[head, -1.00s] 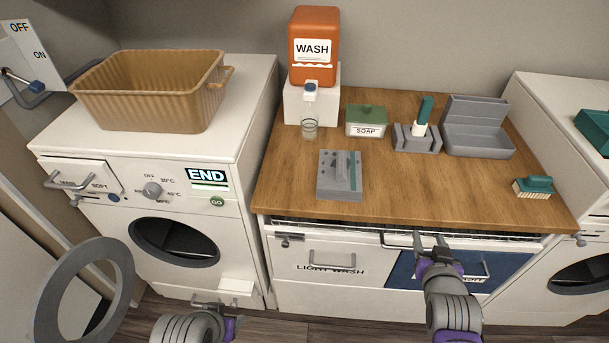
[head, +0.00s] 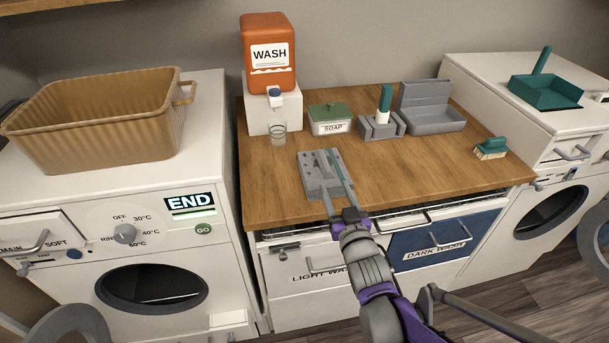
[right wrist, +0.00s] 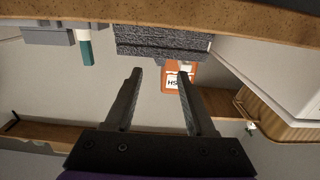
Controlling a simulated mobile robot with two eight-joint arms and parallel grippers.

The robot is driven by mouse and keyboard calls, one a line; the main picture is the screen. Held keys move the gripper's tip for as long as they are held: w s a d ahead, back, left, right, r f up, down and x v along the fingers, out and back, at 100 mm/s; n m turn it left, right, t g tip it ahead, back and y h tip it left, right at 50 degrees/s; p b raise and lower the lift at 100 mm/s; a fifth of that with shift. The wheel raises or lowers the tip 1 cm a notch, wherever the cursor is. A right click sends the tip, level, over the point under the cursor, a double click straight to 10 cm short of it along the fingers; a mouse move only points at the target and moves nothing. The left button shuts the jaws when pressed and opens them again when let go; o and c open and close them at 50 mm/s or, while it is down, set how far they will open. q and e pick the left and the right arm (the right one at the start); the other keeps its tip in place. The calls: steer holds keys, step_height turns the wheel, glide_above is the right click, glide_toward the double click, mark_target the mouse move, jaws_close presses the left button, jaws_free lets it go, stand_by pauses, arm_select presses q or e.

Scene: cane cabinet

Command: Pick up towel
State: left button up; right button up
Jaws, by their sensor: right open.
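I cannot make out a towel in either view. My right gripper (head: 328,160) is open and empty. In the head view its two fingers overlap a grey block-like holder (head: 311,188) near the front edge of the wooden counter (head: 270,205). In the right wrist view, the open gripper (right wrist: 160,74) has nothing between its fingers, and a grey textured block (right wrist: 160,40) shows beyond the fingertips at the counter edge. My left gripper is not in view.
A tan basket (head: 100,130) stands on the left washer. An orange wash dispenser (head: 268,55), glass (head: 279,133), soap box (head: 330,119), open grey case (head: 435,121) and brush (head: 490,149) are on the counter. Light (head: 310,282) and dark (head: 440,240) wash drawers are below.

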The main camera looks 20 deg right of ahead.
mark_target(325, 162)
steer(key=b+x, duration=0.1)
steer(key=x, duration=1)
steer(key=shift+s+a, duration=0.1)
steer(key=shift+c, duration=0.2)
jaws_close()
